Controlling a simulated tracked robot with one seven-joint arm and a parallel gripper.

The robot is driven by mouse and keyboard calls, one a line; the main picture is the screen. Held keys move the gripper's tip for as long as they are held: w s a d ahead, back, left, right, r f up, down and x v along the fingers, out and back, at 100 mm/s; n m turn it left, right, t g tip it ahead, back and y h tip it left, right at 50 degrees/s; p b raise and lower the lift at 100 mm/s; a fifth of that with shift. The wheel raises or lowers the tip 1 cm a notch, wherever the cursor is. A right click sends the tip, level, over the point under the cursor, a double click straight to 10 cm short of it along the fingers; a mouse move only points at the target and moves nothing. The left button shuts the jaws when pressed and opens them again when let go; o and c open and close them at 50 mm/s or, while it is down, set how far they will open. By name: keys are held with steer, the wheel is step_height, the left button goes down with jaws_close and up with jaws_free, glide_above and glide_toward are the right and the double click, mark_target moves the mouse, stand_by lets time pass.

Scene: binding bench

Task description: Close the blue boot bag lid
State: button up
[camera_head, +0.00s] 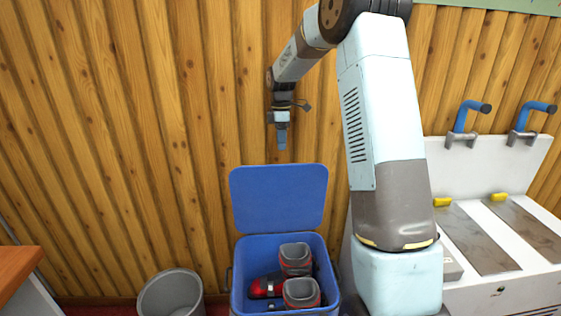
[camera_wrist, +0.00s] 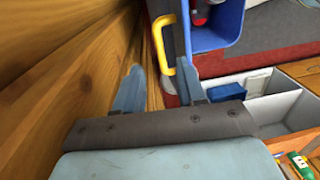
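The blue boot bag (camera_head: 237,290) stands on the floor by the plank wall. Its blue lid (camera_head: 278,198) is open, standing up at the back of the bag. Grey and red boots (camera_head: 297,262) sit inside. My gripper (camera_head: 282,147) is above the lid's top edge, in front of the wall, fingers down. In the wrist view, the two fingers of my gripper (camera_wrist: 161,78) are spread with nothing between them. Beyond them there, part of the blue bag (camera_wrist: 222,28) and a yellow handle (camera_wrist: 180,62) beside it show.
A grey bin (camera_head: 171,295) stands left of the bag. A white bench (camera_head: 490,165) with blue handles is at the right. A wooden top (camera_head: 20,268) is at the left edge. White open compartments (camera_wrist: 270,112) show in the wrist view.

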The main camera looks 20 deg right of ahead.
steer(key=shift+s+f, duration=0.2)
steer(key=shift+f, duration=3.75)
steer(key=shift+c, duration=0.2)
jaws_close()
